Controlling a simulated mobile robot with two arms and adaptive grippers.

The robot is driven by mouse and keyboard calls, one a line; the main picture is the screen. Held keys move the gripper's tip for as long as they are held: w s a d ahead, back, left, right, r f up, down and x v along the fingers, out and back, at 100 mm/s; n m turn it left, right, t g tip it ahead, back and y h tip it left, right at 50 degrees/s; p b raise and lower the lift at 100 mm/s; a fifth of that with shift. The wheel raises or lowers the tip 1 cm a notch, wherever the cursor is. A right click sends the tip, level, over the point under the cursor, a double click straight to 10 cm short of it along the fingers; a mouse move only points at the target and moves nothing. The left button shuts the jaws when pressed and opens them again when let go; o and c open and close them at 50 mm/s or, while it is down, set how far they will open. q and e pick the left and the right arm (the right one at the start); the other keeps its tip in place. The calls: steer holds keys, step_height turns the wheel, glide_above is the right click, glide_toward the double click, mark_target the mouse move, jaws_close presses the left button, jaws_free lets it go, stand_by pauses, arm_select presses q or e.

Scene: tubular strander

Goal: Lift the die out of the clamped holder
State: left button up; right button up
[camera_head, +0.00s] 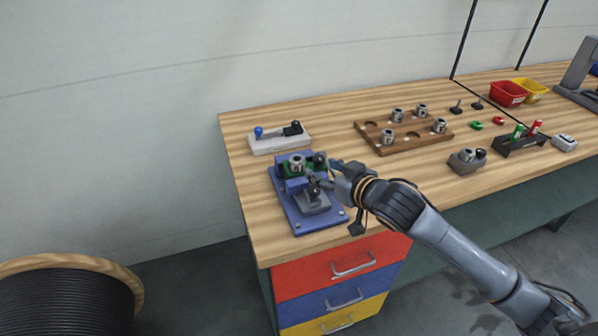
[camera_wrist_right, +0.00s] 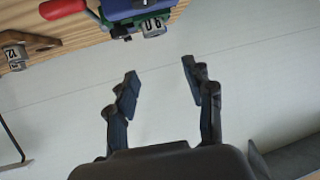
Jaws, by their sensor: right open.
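The die (camera_head: 296,162) is a small silver cylinder seated upright in the green holder (camera_head: 284,170), which is held in the blue clamp fixture (camera_head: 290,207) at the table's left front. In the right wrist view the die (camera_wrist_right: 153,27) shows dark printed marks, with the green holder behind it. My right gripper (camera_head: 328,174) is beside the fixture, just right of the die. Its two fingers (camera_wrist_right: 160,74) are spread and empty, and the die is beyond the fingertips, not between them. My left gripper is not in view.
A wooden rack (camera_head: 405,143) with several silver dies stands behind and right. A pale block with a blue-knobbed tool (camera_head: 280,141) lies behind the fixture. A grey block (camera_head: 467,162) and a dark pen holder (camera_head: 520,144) are farther right.

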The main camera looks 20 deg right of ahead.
mark_target(300, 162)
steer(key=x, duration=0.5)
steer(key=p+x, duration=0.1)
steer(key=x, duration=0.2)
steer(key=shift+w+d+f, duration=0.1)
steer(key=shift+w+f, duration=0.1)
steer(key=shift+f, duration=0.3)
steer(key=x, duration=0.2)
steer(key=f+p+x, duration=0.1)
steer(key=x, duration=0.1)
steer(key=shift+d, duration=0.2)
steer(key=shift+w+a+f, duration=0.15)
steer(key=shift+w+f, duration=0.15)
steer(key=shift+w, duration=0.15)
jaws_close()
steer(key=shift+r, duration=0.1)
